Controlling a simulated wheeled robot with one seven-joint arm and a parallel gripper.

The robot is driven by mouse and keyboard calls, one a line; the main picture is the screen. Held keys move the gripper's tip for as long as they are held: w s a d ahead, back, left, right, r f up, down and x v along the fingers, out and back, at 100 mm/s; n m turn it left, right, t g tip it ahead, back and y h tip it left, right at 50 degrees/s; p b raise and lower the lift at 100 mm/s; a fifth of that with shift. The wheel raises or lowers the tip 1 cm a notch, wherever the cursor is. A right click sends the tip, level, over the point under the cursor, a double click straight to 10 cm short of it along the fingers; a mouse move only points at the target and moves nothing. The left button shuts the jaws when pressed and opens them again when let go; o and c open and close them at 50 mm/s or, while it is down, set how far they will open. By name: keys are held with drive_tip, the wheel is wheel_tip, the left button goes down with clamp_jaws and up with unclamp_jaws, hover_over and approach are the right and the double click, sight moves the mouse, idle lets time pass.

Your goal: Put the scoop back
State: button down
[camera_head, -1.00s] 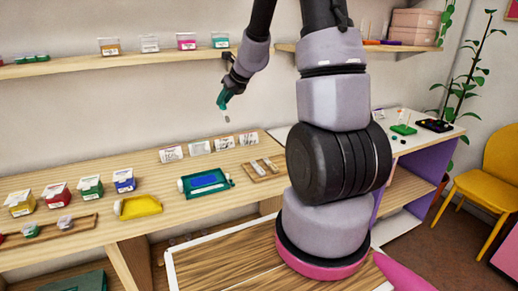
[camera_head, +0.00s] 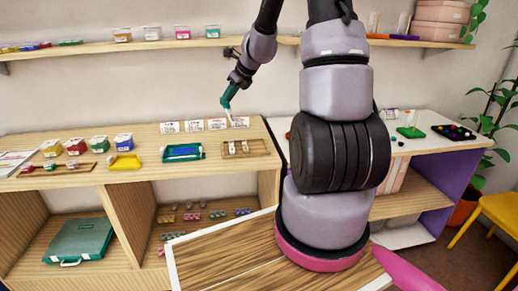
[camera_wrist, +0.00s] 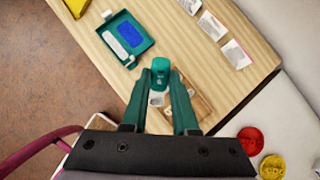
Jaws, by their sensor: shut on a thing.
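My gripper (camera_head: 228,98) has teal fingers, which also show in the wrist view (camera_wrist: 162,92). It is shut on the scoop (camera_wrist: 160,76), mostly hidden between the fingers; its teal part shows at their tips. In the head view the gripper hangs in the air above the counter, left of and above the wooden scoop rack (camera_head: 262,152). The rack holds pale scoops (camera_head: 244,147) lying in it. In the wrist view the rack (camera_wrist: 202,110) is partly hidden behind the right finger.
A teal tray (camera_head: 201,154) with blue contents and a yellow tray (camera_head: 125,167) lie left of the rack. Label cards (camera_head: 193,126) stand behind it. Lidded bead boxes (camera_head: 75,146) stand farther left. A shelf (camera_head: 150,43) runs along the wall above.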

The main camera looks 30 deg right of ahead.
sight(230, 111)
drive_tip(key=n+g, duration=0.1)
drive_tip(key=d+f+n+g, duration=0.1)
drive_tip(key=n, duration=0.1)
drive_tip(key=s+f+n+g, duration=0.1)
drive_tip(key=shift+s+d+f+y, duration=0.1)
drive_tip(key=shift+d+f+y, duration=0.1)
drive_tip(key=shift+f+y, duration=0.1)
drive_tip(key=n+g, duration=0.1)
drive_tip(key=d+f+n+g, duration=0.1)
drive_tip(key=n, duration=0.1)
drive_tip(key=shift+s+f, duration=0.1)
drive_tip(key=shift+s, duration=0.25)
drive_tip(key=s+d+f+n+t+h, duration=0.1)
drive_tip(key=d+f+n+h, duration=0.25)
drive_tip(key=n, duration=0.65)
drive_tip(key=s+d+f+n+t+h, duration=0.15)
drive_tip(key=d+n, duration=0.35)
drive_tip(key=n, duration=0.5)
drive_tip(key=f, duration=1.1)
drive_tip(key=shift+w, duration=0.4)
drive_tip(key=c, duration=1)
unclamp_jaws()
drive_tip(key=shift+o, duration=0.2)
drive_tip(key=shift+r, duration=0.1)
